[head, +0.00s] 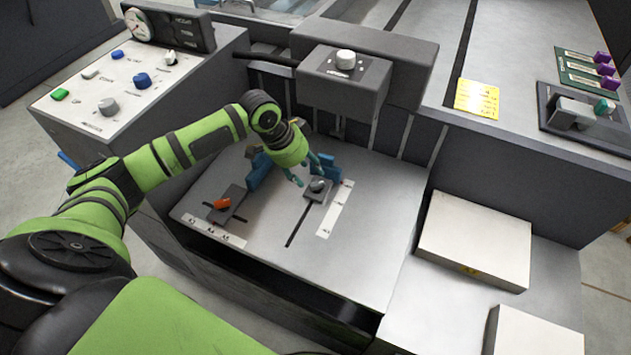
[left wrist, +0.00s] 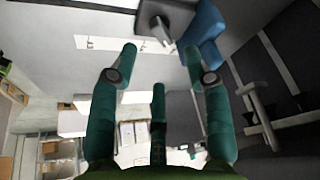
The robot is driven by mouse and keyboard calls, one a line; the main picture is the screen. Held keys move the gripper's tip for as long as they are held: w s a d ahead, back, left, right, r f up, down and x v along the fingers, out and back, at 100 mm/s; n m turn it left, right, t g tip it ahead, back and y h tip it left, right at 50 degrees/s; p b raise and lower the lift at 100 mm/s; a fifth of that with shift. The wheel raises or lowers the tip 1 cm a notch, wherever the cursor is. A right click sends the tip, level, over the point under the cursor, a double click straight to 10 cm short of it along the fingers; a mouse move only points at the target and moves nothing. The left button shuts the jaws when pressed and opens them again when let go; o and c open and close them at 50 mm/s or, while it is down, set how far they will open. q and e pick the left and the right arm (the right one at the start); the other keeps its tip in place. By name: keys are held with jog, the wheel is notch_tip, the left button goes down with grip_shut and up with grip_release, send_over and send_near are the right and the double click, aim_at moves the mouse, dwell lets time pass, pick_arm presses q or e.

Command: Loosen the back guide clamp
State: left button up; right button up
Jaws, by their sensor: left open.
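Two guide clamps sit on the flat metal bed (head: 265,255). One has an orange lever on a dark block (head: 222,204), at the left slot. The other has a grey lever on a dark block (head: 318,187), at the right slot; I cannot tell for sure which is the back one. Blue guides (head: 262,170) stand behind them. My left gripper (head: 307,172) is open, with its teal fingers just above and behind the grey-lever clamp. The left wrist view shows this clamp (left wrist: 158,22) and a blue guide (left wrist: 206,28) beyond the fingertips (left wrist: 160,58). The fingers hold nothing.
A dark box with a white knob (head: 345,58) overhangs the bed's back. A control panel (head: 125,85) with knobs and a gauge is at left. White paper stacks (head: 475,238) lie at right. White scale strips (head: 335,208) mark the bed; its front is clear.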

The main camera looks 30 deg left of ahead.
aim_at(317, 185)
pick_arm(q)
jog(key=x, duration=0.6)
jog(key=shift+d+f, duration=0.15)
jog(key=shift+f, duration=0.1)
grip_shut()
